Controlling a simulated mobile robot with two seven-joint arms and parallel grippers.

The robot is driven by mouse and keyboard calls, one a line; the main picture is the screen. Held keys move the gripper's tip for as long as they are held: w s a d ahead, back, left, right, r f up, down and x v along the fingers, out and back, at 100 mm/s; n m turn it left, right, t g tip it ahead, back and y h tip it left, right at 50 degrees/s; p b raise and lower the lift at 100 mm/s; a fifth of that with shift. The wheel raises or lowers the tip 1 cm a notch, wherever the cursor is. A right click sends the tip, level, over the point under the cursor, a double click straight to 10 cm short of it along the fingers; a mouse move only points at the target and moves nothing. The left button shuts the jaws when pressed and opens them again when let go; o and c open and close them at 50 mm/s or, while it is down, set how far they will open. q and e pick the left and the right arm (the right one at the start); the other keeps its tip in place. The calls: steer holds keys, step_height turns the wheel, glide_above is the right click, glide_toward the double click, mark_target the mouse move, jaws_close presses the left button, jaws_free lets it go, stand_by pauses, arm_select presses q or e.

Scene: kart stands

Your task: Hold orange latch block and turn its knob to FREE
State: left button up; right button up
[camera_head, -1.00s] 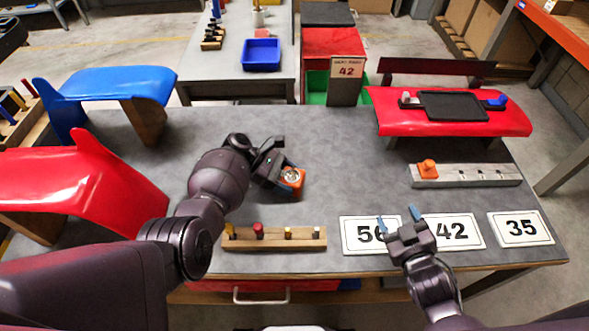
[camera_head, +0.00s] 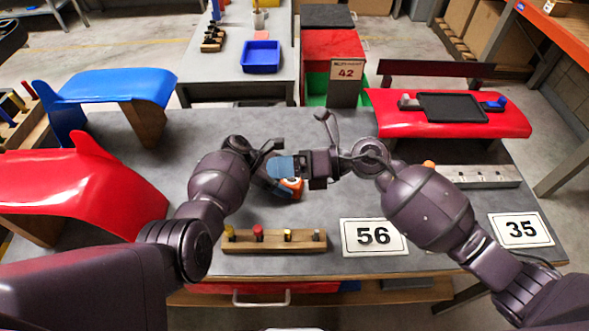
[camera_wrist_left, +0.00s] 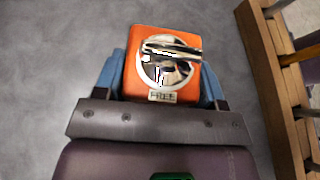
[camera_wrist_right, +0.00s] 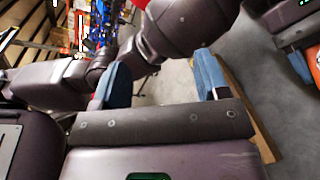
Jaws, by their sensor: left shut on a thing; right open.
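The orange latch block (camera_wrist_left: 188,88) is between the two blue fingers of my left gripper (camera_wrist_left: 163,78) in the left wrist view. Its shiny knob (camera_wrist_left: 168,62) has a bar lying crosswise, and a FREE label (camera_wrist_left: 162,96) sits below the knob. In the head view the block (camera_head: 291,187) is on or just above the grey table, mostly covered by my grippers. My right gripper (camera_head: 282,168) is right above and beside it, its blue fingers pointing left. In the right wrist view this gripper (camera_wrist_right: 164,82) is open, with nothing between its fingers.
A wooden peg strip (camera_head: 272,241) lies at the table front. Number plates 56 (camera_head: 373,237) and 35 (camera_head: 520,230) lie to the right. My right arm partly covers a metal rail (camera_head: 485,176). Red (camera_head: 85,185) and blue (camera_head: 105,84) panels stand left.

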step_height(320, 180, down, 3)
steer(key=w+d+n+g+h, duration=0.1)
steer(key=w+d+n+h, duration=0.15)
steer(key=n+h, duration=0.3)
steer(key=n+t+h, duration=0.2)
steer(key=h, duration=0.4)
glide_toward(295, 179)
steer(key=x, duration=0.4)
steer(key=a+x, duration=0.1)
steer(key=x, duration=0.2)
steer(key=shift+w+a+r, duration=0.1)
steer(key=shift+w+r, duration=0.15)
steer(key=shift+w, duration=0.05)
steer(key=c, duration=0.9)
steer(key=shift+c, duration=0.2)
